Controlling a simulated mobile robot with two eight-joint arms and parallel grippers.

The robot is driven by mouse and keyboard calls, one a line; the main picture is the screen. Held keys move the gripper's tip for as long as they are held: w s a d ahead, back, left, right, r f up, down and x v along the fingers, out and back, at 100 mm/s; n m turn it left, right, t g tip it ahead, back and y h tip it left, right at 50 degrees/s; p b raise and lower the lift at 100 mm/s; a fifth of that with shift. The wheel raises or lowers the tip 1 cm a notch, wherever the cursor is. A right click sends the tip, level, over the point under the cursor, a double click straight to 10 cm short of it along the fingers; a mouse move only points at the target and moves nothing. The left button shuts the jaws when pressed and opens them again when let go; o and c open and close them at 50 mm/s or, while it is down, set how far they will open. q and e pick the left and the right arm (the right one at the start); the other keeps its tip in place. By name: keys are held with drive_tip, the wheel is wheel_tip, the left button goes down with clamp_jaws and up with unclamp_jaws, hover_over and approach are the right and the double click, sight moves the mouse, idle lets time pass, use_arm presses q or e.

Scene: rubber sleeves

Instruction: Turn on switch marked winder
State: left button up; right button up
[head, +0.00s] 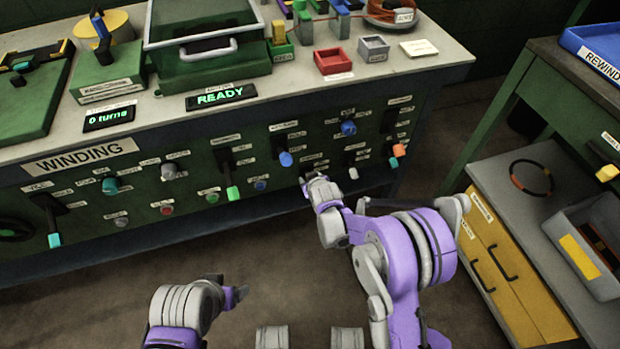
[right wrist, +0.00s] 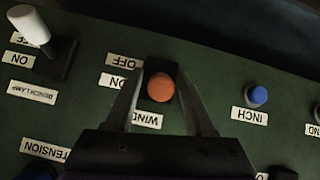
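In the right wrist view, a switch with a round orange knob (right wrist: 160,87) sits on a black base on the green panel. A partly covered label below it starts "WIND", with OFF and ON labels at its left. My right gripper (right wrist: 161,78) is open, with one finger on each side of the knob; I cannot tell whether they touch it. In the head view my right gripper (head: 312,181) is at the front panel of the winding bench (head: 300,150) and hides this switch. Whether the switch is at ON or OFF is unclear. My left gripper (head: 238,293) hangs low, away from the panel.
The white bench lamp lever (right wrist: 29,25) and blue INCH button (right wrist: 257,95) flank the switch. Other levers, including a green-tipped one (head: 233,192), are along the panel. A display (head: 221,96) reads READY. A grey shelf with yellow drawers (head: 505,275) stands at right.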

drive_tip(key=shift+o, duration=0.2)
drive_tip(key=shift+s, duration=0.1)
drive_tip(key=p+v, duration=0.2)
drive_tip(key=v, duration=0.8)
drive_tip(key=shift+s+r, duration=0.2)
drive_tip(key=shift+r, duration=0.05)
drive_tip(key=shift+d, duration=0.1)
